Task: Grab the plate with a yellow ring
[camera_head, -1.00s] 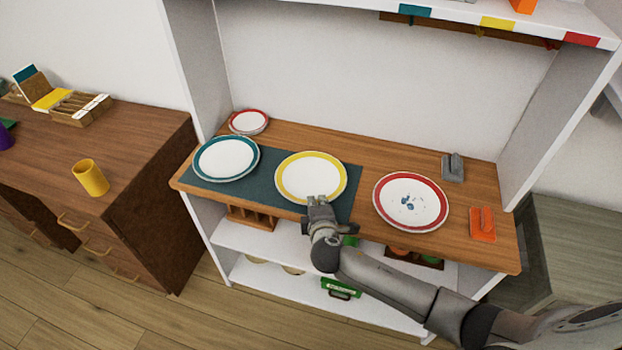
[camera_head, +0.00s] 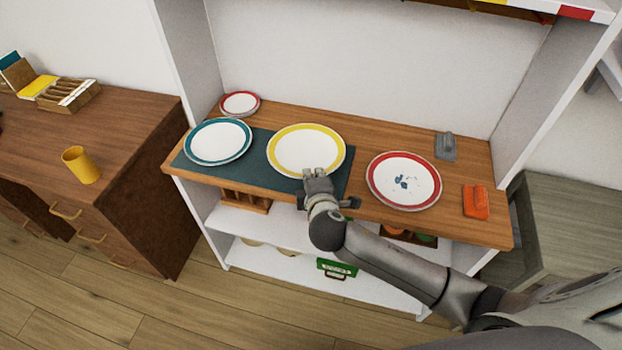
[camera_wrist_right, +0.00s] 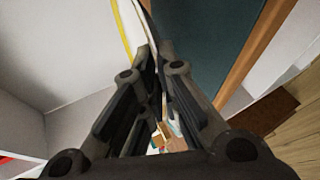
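The white plate with a yellow ring (camera_head: 303,150) is above the dark green mat (camera_head: 262,185) on the wooden counter. It looks raised a little off the mat and roughly level. My right gripper (camera_head: 316,174) is at its near edge, shut on the rim. In the right wrist view the plate's yellow and white edge (camera_wrist_right: 130,28) runs down between the fingers of the right gripper (camera_wrist_right: 160,60). The gripped part of the rim is mostly hidden by the fingers. My left gripper is not in view.
A teal-ringed plate (camera_head: 218,141) stands close left, a red-ringed plate with blue-grey marks (camera_head: 404,180) to the right. A small red-ringed plate (camera_head: 240,103) is at the back left. A grey holder (camera_head: 446,147) and orange block (camera_head: 475,202) are at right. White side panels (camera_head: 185,70) enclose the counter.

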